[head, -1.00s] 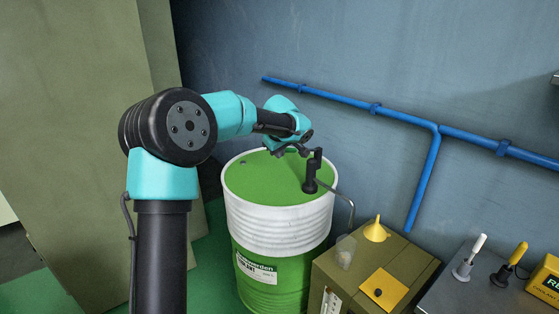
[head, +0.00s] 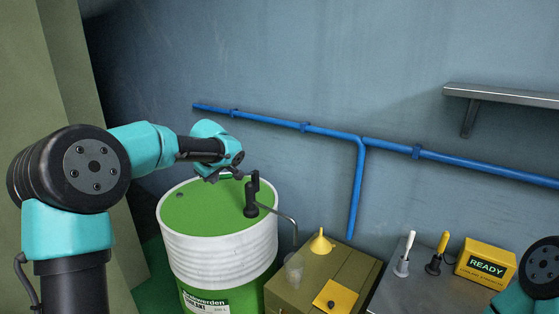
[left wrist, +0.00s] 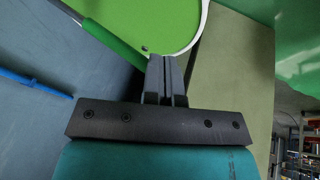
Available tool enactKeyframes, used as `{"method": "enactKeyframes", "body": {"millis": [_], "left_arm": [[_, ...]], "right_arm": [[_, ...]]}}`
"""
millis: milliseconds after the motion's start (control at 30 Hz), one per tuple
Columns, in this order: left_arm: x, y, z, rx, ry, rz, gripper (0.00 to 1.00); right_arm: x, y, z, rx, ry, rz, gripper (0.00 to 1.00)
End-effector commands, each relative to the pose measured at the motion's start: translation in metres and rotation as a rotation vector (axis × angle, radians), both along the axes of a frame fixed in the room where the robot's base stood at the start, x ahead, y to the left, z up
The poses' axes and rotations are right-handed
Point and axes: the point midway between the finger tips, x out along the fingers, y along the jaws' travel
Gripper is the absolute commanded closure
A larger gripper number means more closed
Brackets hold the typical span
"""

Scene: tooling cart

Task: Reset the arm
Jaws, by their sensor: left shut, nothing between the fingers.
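My left arm (head: 140,150) reaches in from the left to above a green and white drum (head: 218,250). My left gripper (head: 228,175) is over the drum's green lid, beside the black hand pump (head: 252,198). It appears clear of the pump. In the left wrist view the gripper's fingers (left wrist: 166,68) are together with nothing between them, and part of the green lid (left wrist: 150,22) lies beyond their tips. Part of my right arm (head: 535,285) shows at the lower right edge; its gripper is out of view.
An olive box (head: 290,293) beside the drum bears a yellow funnel (head: 321,244), a clear cup (head: 294,268) and a yellow sheet. A metal cart top (head: 405,293) holds two handled tools and a yellow READY box (head: 486,263). Blue pipes (head: 270,121) and a shelf (head: 505,96) line the wall.

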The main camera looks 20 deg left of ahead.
Motion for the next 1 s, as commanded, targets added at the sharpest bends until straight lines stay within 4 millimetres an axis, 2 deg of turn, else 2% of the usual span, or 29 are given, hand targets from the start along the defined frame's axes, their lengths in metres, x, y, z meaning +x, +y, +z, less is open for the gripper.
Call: {"method": "enactKeyframes", "body": {"millis": [67,167,267,433,567,700,767,867,1000], "left_arm": [[0.000,-0.002,-0.006,-0.004,0.007,-0.012,1.00],[0.001,-0.010,-0.025,-0.017,0.027,-0.057,1.00],[0.002,-0.026,-0.061,-0.042,0.061,-0.141,1.00],[-0.009,-0.065,-0.148,-0.115,0.130,-0.345,1.00],[-0.029,-0.097,-0.216,-0.179,0.165,-0.500,1.00],[-0.063,-0.130,-0.285,-0.246,0.188,-0.651,1.00],[-0.082,-0.143,-0.313,-0.273,0.193,-0.710,1.00],[-0.117,-0.164,-0.356,-0.312,0.196,-0.801,1.00],[-0.178,-0.189,-0.408,-0.346,0.198,-0.916,1.00]], "right_arm": [[0.000,0.000,0.000,0.000,0.000,0.000,0.57],[0.000,0.000,0.000,0.000,0.000,0.000,0.57],[0.000,0.000,0.000,0.000,0.000,0.000,0.57],[0.000,0.000,0.000,0.000,0.000,0.000,0.57],[0.000,0.000,0.000,0.000,0.000,0.000,0.57],[0.000,0.000,0.000,0.000,0.000,0.000,0.57],[0.000,0.000,0.000,0.000,0.000,0.000,0.57],[0.000,0.000,0.000,0.000,0.000,0.000,0.57],[0.000,0.000,0.000,0.000,0.000,0.000,0.57]]}}
